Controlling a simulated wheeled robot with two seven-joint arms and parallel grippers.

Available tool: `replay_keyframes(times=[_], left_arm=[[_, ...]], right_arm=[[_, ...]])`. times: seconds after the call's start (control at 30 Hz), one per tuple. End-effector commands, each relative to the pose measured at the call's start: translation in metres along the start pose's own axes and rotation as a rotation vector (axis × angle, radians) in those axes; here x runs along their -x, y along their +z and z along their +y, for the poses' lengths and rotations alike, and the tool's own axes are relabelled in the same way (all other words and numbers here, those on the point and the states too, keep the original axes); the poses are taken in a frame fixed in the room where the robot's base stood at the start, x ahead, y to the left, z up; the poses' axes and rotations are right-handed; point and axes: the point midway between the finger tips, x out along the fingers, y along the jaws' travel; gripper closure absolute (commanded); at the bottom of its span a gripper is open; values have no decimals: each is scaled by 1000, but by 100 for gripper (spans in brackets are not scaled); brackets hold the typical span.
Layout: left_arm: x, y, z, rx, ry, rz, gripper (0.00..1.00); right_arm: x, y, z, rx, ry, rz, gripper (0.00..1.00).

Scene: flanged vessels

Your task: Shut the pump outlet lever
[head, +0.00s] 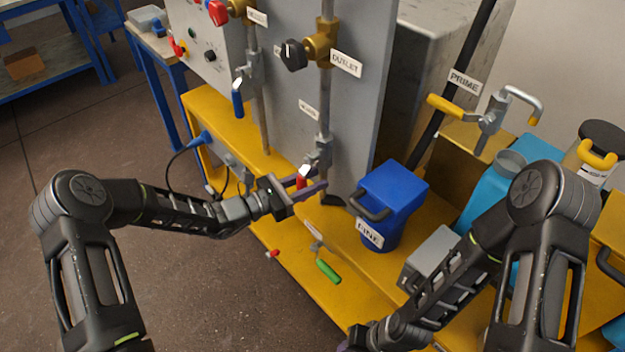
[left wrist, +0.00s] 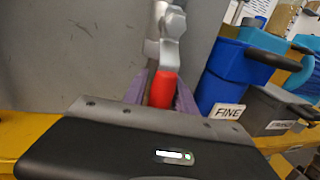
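A lever with a red grip (head: 301,183) hangs downward from a metal valve (head: 318,155) low on the right-hand vertical pipe. My left gripper (head: 306,188) is at this grip, with one purple finger on each side. In the left wrist view, the red grip (left wrist: 163,90) lies between the purple fingers with no clear gap. Higher on the same pipe, a brass valve with a black knob (head: 293,55) is beside the OUTLET label (head: 346,63). The small tag (head: 309,109) above the red lever is too small to read. My right gripper (head: 352,344) is mostly cut off at the bottom edge.
A blue-handled lever (head: 238,98) hangs on the left pipe. A blue FINE container (head: 392,200) stands right of my left gripper. A green-handled lever (head: 328,270) is low on the yellow base (head: 350,300). A yellow-handled PRIME lever (head: 446,107) is farther right.

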Motion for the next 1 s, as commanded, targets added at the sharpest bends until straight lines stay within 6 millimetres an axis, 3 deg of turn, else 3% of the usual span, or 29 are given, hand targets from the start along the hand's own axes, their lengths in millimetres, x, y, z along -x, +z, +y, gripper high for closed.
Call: replay_keyframes(times=[0.37,1.0], left_arm=[[0,0,0,0,0,0,99],[0,0,0,0,1,0,100]], right_arm=[[0,0,0,0,0,0,70],[0,0,0,0,0,0,70]])
